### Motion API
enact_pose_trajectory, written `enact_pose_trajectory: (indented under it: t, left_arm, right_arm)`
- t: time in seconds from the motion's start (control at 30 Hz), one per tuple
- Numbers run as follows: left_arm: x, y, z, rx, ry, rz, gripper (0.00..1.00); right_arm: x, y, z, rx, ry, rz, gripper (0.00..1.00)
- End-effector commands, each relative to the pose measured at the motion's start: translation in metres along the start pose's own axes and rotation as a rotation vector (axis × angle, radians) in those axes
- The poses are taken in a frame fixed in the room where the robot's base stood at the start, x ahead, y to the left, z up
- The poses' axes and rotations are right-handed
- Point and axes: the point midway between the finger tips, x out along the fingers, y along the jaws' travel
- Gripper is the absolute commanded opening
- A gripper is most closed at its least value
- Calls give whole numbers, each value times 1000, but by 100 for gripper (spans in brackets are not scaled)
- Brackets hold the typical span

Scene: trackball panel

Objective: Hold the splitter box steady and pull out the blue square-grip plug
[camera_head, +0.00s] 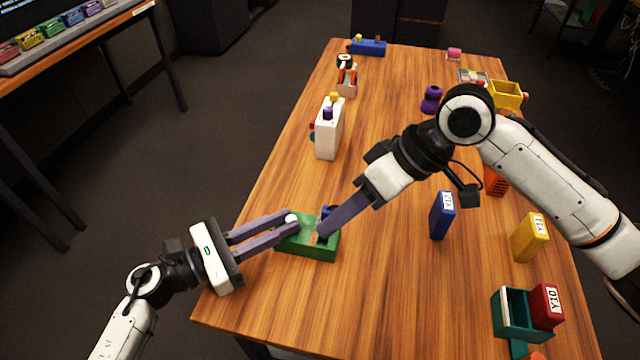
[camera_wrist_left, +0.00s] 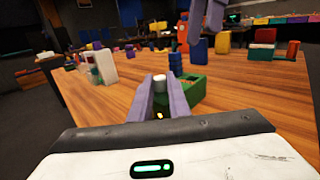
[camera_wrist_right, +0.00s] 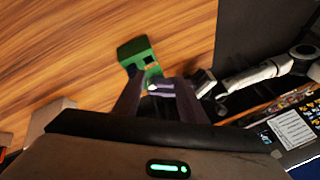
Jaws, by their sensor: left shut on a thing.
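The green splitter box (camera_head: 297,249) lies on the wooden table near its front left. My left gripper (camera_head: 290,222) is shut at the box's left end on a pale, round-topped post (camera_wrist_left: 160,79); I cannot tell how the post joins the box. A blue plug (camera_head: 328,210) shows at the box's far side, partly hidden by my right gripper; it also shows in the left wrist view (camera_wrist_left: 175,62). My right gripper (camera_head: 322,231) reaches down over the box in the head view. Its fingers look apart in the right wrist view (camera_wrist_right: 155,84), and no plug shows clearly between them.
A blue block (camera_head: 439,218), a yellow block (camera_head: 529,238) and a teal holder (camera_head: 508,318) with a red block (camera_head: 546,306) stand to the right. A white box (camera_head: 329,138) stands farther back. The table is bare left and front of the splitter box.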

Motion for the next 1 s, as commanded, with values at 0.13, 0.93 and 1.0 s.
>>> enact_pose_trajectory:
  t: [0.13,0.93,1.0]
  left_arm:
    - [0,0,0,0,0,1,0]
    - [0,0,0,0,0,0,0]
    - [0,0,0,0,0,0,0]
  right_arm:
    - [4,-16,-11,187,-86,115,38]
    - [-29,-33,-49,893,146,770,38]
    - [-23,-28,-47,895,145,770,38]
